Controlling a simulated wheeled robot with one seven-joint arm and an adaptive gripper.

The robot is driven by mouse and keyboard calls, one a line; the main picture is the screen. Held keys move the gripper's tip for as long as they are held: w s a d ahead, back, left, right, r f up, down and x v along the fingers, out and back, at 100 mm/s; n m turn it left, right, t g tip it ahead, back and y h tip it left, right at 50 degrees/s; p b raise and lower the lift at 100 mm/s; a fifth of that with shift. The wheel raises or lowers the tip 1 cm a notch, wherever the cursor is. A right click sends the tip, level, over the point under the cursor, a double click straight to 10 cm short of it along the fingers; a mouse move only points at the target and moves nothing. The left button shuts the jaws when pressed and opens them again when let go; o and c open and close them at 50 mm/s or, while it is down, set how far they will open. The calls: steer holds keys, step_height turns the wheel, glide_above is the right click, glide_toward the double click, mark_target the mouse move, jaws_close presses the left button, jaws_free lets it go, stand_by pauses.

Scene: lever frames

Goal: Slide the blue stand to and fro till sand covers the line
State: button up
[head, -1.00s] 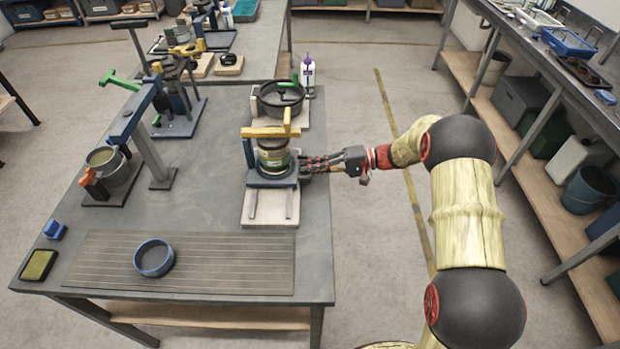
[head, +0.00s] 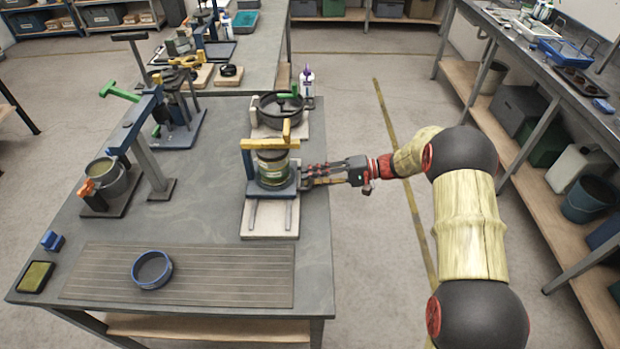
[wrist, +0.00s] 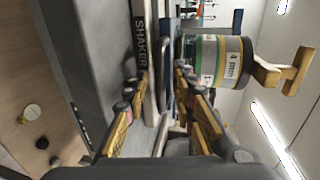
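The blue stand (head: 272,187) sits on two rails over a pale base (head: 270,228). A jar with a greenish band (head: 272,168) stands upright on it under a yellow clamp bar (head: 270,143). In the wrist view the jar (wrist: 212,62) shows green, orange and white bands and a "4 mm" label. The sand level against any line cannot be made out. My gripper (head: 303,179) is at the stand's right side. In the wrist view its fingers (wrist: 155,82) are apart, with a dark handle loop (wrist: 166,72) just ahead between them; contact cannot be told.
Behind the base stands a dark pan (head: 281,108) with a purple-capped bottle (head: 307,84) beside it. A lever press with a grey pot (head: 108,178) is at the left. A blue ring (head: 152,269) lies on the slatted mat (head: 230,275) in front. The floor right of the table is open.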

steer(key=v, duration=1.1)
steer(key=shift+d+r, duration=0.1)
steer(key=shift+d, duration=0.05)
